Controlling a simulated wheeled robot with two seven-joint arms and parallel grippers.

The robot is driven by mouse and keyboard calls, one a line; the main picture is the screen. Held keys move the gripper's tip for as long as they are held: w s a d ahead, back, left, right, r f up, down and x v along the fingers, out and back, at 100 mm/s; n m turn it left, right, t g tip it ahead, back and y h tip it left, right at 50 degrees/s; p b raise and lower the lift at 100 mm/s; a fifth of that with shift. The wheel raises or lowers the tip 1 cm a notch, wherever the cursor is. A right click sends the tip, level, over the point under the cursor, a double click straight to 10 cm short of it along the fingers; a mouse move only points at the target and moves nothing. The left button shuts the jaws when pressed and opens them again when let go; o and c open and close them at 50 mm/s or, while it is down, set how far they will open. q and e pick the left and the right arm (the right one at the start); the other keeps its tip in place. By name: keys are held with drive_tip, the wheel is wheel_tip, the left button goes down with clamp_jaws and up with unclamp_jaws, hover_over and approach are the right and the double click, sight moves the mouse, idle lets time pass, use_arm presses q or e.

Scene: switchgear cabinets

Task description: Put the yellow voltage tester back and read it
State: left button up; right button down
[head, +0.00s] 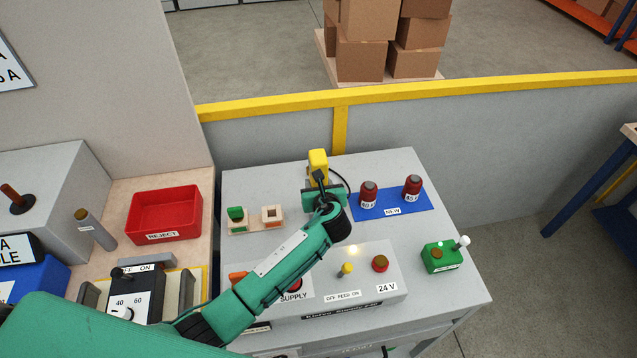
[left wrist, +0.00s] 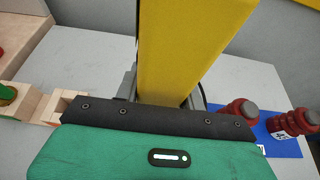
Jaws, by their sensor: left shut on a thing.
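The yellow voltage tester (head: 318,165) stands roughly upright near the back of the grey bench, with a black cable beside it. My left gripper (head: 321,192) is shut on it. In the left wrist view the tester (left wrist: 190,50) rises from behind the dark edge of my gripper (left wrist: 160,105). Its lower end is hidden, so I cannot tell whether it touches the bench. No readout on it can be read. To its left is a light wooden block with a square opening (head: 272,215), next to a green piece in another wooden block (head: 236,217). My right gripper is out of view.
A blue mat (head: 393,212) marked NEW holds two dark red cylinders (head: 369,195). A sloped panel (head: 340,283) carries a yellow-tipped lever and a red button. A green box (head: 440,258) stands at right. A red REJECT tray (head: 164,214) is at left.

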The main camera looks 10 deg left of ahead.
use_arm(q)
drive_tip(key=shift+f, duration=0.5)
drive_tip(key=shift+f+b, duration=0.55)
drive_tip(key=shift+f, duration=0.3)
drive_tip(key=o, duration=1.2)
drive_tip(key=b+v, duration=0.3)
drive_tip(key=v, duration=1)
drive_tip(key=shift+s+d+r, duration=0.15)
drive_tip(key=shift+s, duration=0.2)
